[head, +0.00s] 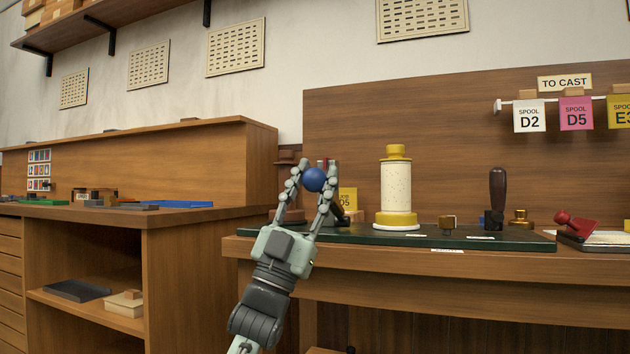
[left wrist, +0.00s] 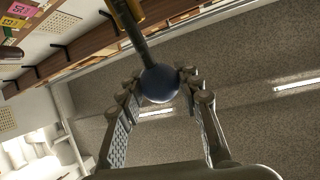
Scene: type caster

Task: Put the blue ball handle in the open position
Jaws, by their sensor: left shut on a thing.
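The blue ball (head: 315,179) of the handle sits between the fingertips of my left gripper (head: 318,186), above the left part of the dark green mat. In the left wrist view the blue ball (left wrist: 159,83) is on the end of a dark rod that runs up to a yellow-brown part (left wrist: 130,12). My left gripper (left wrist: 155,88) is shut on the ball, with a fingertip on each side of it. The base of the handle is mostly hidden behind my fingers in the head view. My right gripper is in neither view.
On the dark green mat (head: 400,239) stand a cream-and-yellow cylinder (head: 396,190), a dark-handled tool (head: 496,195) and small brass pieces. A yellow tag (head: 348,198) is just right of my fingers. A red-handled object (head: 572,224) lies far right. A wooden cabinet (head: 185,240) stands left.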

